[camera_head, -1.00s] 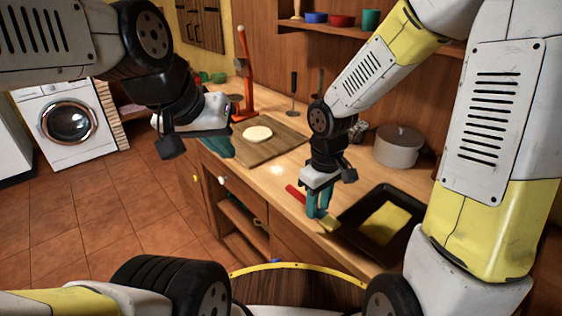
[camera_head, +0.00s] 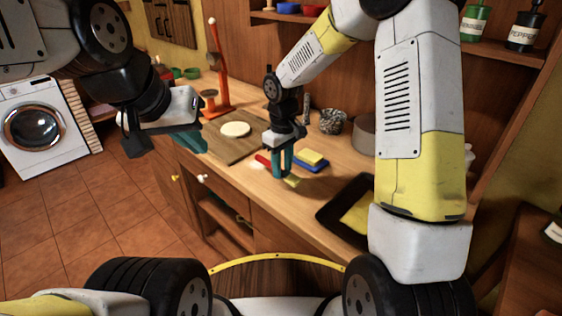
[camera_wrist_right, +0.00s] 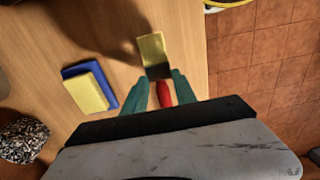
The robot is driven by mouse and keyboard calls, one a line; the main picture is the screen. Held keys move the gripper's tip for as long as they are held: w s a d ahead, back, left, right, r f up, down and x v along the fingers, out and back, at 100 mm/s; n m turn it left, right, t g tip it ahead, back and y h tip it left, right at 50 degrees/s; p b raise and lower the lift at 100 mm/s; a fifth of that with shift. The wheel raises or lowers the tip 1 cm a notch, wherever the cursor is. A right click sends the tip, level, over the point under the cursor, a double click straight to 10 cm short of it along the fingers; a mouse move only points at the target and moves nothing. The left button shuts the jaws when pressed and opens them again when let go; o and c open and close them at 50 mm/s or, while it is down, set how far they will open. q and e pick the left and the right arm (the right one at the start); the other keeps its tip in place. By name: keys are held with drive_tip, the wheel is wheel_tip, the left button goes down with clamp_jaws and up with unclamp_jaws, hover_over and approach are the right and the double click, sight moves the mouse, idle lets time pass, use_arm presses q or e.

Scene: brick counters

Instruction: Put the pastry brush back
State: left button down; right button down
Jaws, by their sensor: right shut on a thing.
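The pastry brush has a red handle (camera_head: 262,160) and a yellow bristle head (camera_head: 292,182). My right gripper (camera_head: 284,174) is shut on its handle above the wooden counter. In the right wrist view the red handle (camera_wrist_right: 163,93) is between the teal fingers of my right gripper (camera_wrist_right: 160,84), and the yellow head (camera_wrist_right: 154,52) sticks out past them. I cannot tell whether the brush touches the counter. My left gripper (camera_head: 190,141) is over the counter's front edge, left of the cutting board, apart from the brush; its finger gap is unclear.
A yellow and blue sponge (camera_head: 312,158) lies right of the brush. Behind it are a speckled round thing (camera_head: 332,121) and a grey pot (camera_head: 365,130). A black tray (camera_head: 330,212) stands to the right. A cutting board (camera_head: 212,143) holds white dough (camera_head: 235,129). An orange stand (camera_head: 217,65) is at the back.

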sight(282, 173)
drive_tip(key=shift+w+f, duration=0.15)
drive_tip(key=shift+f, duration=1.6)
drive_tip(key=shift+f, duration=0.15)
drive_tip(key=c, duration=1)
unclamp_jaws()
wheel_tip(282, 173, up, 12)
drive_tip(key=s+d+r+m+t, duration=0.3)
drive_tip(key=s+d+r+m, duration=0.1)
drive_tip(key=s+d+r, duration=0.6)
drive_tip(key=s+d+r+m+t+y, duration=0.2)
drive_tip(key=s+r+m+t, duration=0.1)
drive_tip(key=s, duration=0.8)
drive_tip(key=shift+s+d+r+m, duration=0.25)
drive_tip(key=shift+r+m, duration=0.15)
drive_tip(key=shift+m, duration=0.3)
